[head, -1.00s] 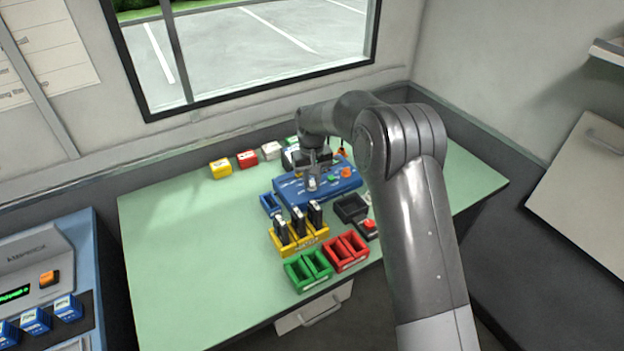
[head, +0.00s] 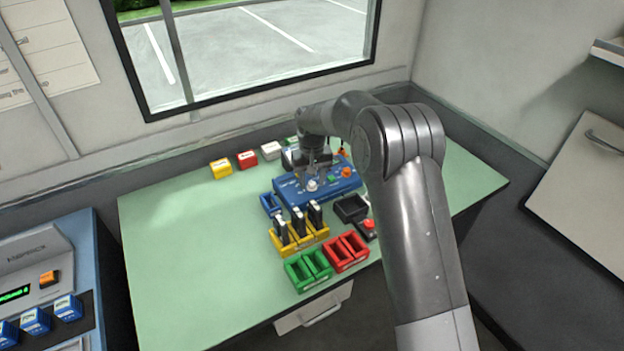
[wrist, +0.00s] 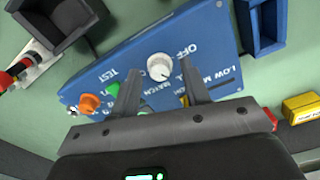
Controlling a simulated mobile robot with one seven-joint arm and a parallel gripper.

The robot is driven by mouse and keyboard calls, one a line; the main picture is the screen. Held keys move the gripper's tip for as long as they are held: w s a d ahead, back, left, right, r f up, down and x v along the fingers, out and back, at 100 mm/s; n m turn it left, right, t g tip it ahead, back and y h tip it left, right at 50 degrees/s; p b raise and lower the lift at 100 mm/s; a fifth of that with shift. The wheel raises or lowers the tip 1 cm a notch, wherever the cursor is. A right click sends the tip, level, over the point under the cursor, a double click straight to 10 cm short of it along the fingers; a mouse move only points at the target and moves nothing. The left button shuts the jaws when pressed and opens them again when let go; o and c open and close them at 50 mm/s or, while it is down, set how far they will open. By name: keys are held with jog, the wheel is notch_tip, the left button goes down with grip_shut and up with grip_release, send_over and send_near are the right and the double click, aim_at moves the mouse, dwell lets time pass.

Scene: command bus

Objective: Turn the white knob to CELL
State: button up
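The white knob (wrist: 159,66) sits on the sloped face of a blue box (wrist: 205,40), with OFF printed beside it. Other lettering around it includes LOW and TEST; I cannot read CELL or tell surely where the knob points. In the head view the white knob (head: 312,185) shows uncovered on the blue box (head: 347,186). My gripper (wrist: 160,76) is open and empty. Its two fingers appear on either side of the knob's near edge in the wrist view, apart from it. In the head view my gripper (head: 317,166) is just above and behind the knob.
The box also carries a green button (wrist: 112,89) and an orange knob (wrist: 89,103). Yellow holders (head: 284,250), green bins (head: 296,277), red bins (head: 334,258) and a black tray (head: 350,206) stand in front. The table's left side is clear.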

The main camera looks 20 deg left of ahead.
aim_at(312, 183)
jog(key=shift+r, duration=0.1)
notch_tip(312, 183, up, 11)
jog(key=shift+f, duration=0.2)
dwell(0.4)
